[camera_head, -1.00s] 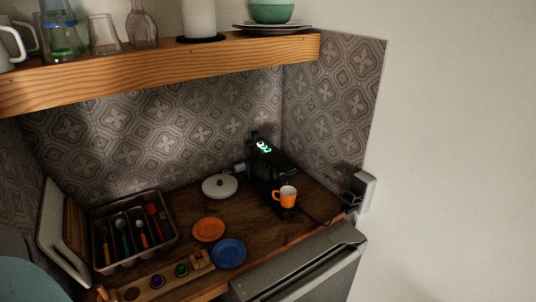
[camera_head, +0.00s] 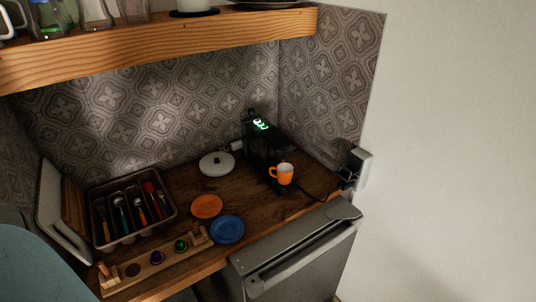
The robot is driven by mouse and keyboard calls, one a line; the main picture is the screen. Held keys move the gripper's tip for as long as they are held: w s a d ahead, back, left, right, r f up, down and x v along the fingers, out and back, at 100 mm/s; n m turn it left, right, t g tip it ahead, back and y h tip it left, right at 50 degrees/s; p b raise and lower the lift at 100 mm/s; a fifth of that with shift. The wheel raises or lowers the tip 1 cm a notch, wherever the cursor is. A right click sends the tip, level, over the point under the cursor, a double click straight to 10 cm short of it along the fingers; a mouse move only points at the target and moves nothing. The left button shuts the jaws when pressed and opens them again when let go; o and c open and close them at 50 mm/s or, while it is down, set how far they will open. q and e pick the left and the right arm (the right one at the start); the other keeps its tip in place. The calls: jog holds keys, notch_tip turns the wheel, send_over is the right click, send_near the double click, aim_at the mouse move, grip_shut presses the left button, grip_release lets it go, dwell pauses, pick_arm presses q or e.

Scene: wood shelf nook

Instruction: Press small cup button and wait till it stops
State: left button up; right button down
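A black coffee machine (camera_head: 262,148) stands in the back right corner of the wooden counter. Its buttons (camera_head: 260,124) on top glow green; which one is the small cup button is too small to tell. An orange cup (camera_head: 282,174) stands upright at the front of the machine, where the coffee comes out. Neither of my grippers is in view.
An orange plate (camera_head: 206,206), a blue plate (camera_head: 228,230) and a white lid (camera_head: 216,164) lie left of the machine. A cutlery tray (camera_head: 174,204) and a wooden capsule holder (camera_head: 196,248) are further left. A wooden shelf (camera_head: 170,46) hangs above. A small fridge (camera_head: 296,256) stands in front.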

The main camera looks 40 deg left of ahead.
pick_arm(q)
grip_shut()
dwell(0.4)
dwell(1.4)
